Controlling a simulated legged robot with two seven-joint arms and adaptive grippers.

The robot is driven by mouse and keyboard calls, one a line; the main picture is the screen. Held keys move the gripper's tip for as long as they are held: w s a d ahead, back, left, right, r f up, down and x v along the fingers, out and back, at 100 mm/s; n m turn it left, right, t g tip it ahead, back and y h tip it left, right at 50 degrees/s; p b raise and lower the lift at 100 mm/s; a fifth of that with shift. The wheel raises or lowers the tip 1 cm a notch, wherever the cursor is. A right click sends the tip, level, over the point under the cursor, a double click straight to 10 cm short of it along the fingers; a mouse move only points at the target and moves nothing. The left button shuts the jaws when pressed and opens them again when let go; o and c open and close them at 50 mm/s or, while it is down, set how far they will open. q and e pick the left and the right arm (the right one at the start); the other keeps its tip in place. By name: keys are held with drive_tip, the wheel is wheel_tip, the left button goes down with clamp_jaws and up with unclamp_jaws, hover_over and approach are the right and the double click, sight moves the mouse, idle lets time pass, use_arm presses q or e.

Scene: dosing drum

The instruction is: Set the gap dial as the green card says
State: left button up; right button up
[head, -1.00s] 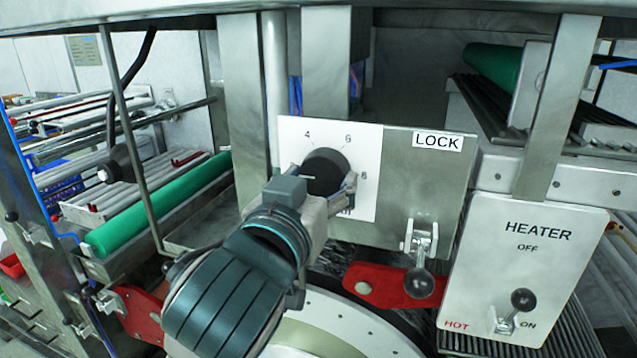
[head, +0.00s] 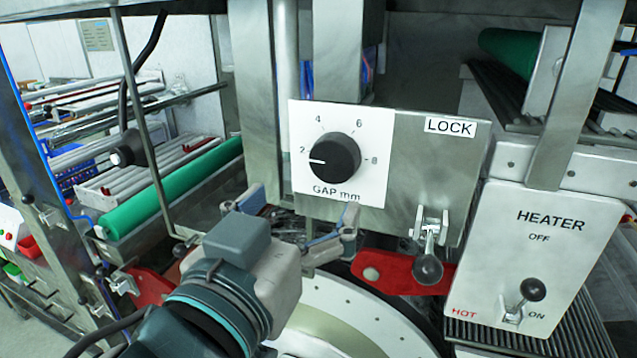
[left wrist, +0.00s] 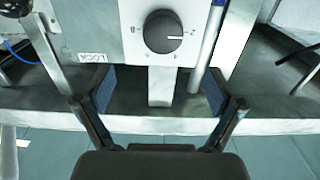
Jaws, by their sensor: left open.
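The gap dial (head: 333,157) is a round black knob on a white plate (head: 372,180) marked 2, 4, 6, 8 and "GAP mm". Its white pointer line points left, at or just below the 2. The dial also shows, upside down, in the left wrist view (left wrist: 162,32). My left gripper (head: 300,212) is open and empty, below and in front of the dial, clear of it. Its spread fingers also show in the left wrist view (left wrist: 155,90), with the dial beyond them. My right gripper is not in view. I cannot make out a green card.
Right of the dial are a LOCK label (head: 450,127) and a lock lever (head: 428,262) hanging down. A heater panel (head: 535,245) with a lever near ON stands farther right. Red brackets (head: 395,273) and a drum (head: 355,320) lie below. A wall sign (head: 97,36) is unreadable.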

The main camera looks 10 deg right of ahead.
use_arm(q)
drive_tip(key=shift+s+a+f, duration=0.15)
drive_tip(key=shift+s+a, duration=0.4)
drive_tip(key=shift+a, duration=0.1)
drive_tip(key=shift+d, duration=0.1)
